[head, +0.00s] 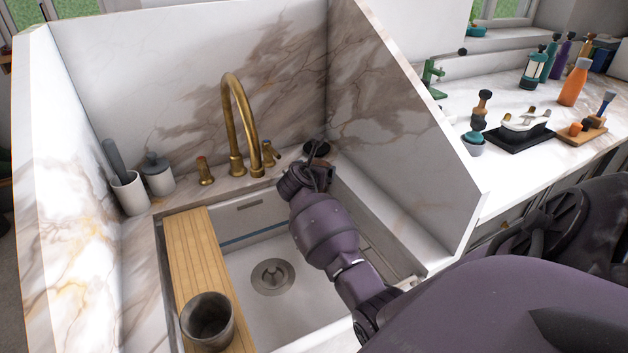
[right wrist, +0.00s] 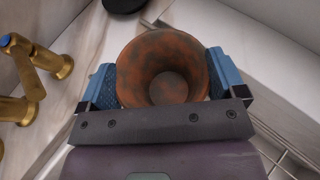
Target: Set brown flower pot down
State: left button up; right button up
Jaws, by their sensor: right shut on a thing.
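The brown flower pot (right wrist: 162,68), mottled rust and grey with a wide round mouth, is between the blue finger pads of my right gripper (right wrist: 162,82) in the right wrist view. The gripper is shut on it, and the mouth faces the camera. In the head view my right arm reaches over the sink to its back right corner. The right gripper's fingers and the pot are mostly hidden there behind my own wrist. I cannot tell whether the pot's base touches a surface. My left gripper is not in view.
A brass faucet (head: 238,125) with handles stands left of my right wrist. A marble side panel (head: 410,140) rises at the right. A wooden board (head: 192,250) bears a grey pot (head: 208,322). A black round thing (right wrist: 123,4) lies beyond the brown pot.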

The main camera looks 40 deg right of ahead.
notch_tip(320, 180, down, 5)
jog(key=shift+r+b, duration=0.1)
jog(key=shift+b, duration=0.6)
jog(key=shift+f, duration=0.25)
jog(key=shift+r, duration=0.2)
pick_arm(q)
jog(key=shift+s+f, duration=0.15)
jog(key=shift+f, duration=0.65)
pick_arm(e)
jog(key=shift+f, duration=0.4)
jog(key=o, duration=0.6)
jog(key=shift+f, duration=0.1)
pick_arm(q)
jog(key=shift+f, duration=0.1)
pick_arm(e)
jog(key=shift+o, duration=0.2)
